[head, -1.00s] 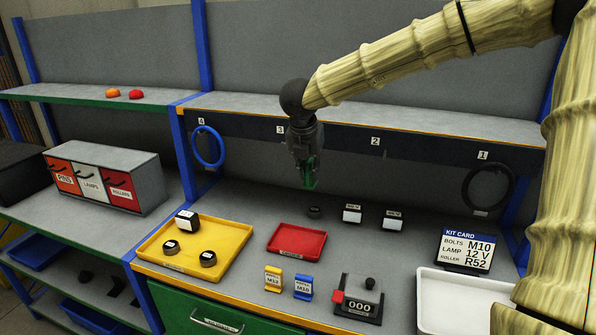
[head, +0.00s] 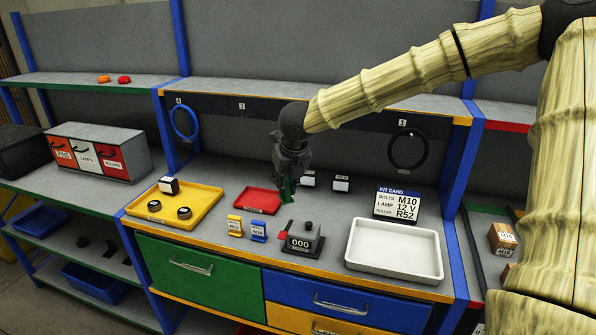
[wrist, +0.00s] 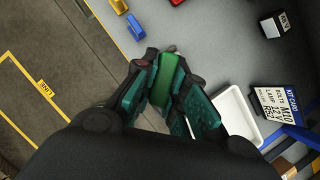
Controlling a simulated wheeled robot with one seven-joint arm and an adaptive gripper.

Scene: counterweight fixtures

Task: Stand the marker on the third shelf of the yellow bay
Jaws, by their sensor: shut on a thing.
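The marker seems to be the small green piece (wrist: 166,76) between my finger pads in the wrist view; its ends are partly hidden. My gripper (head: 288,190) is shut on it, pointing down over the worktop. In the head view it appears between the red tray and the black counter. The wrist view shows my gripper (wrist: 165,62) with teal pads on both sides of the green piece. The yellow bay seems to be the middle one, with yellow edges on its worktop (head: 200,234) and upper shelf (head: 400,110). I cannot tell which level is the third shelf.
On the worktop are a yellow tray (head: 205,210), a red tray (head: 262,208), a counter (head: 302,240), a kit card (head: 397,204) and a white tray (head: 395,270). A green-edged bay (head: 75,95) stands left, a red-edged one (head: 510,125) right. Blue posts divide them.

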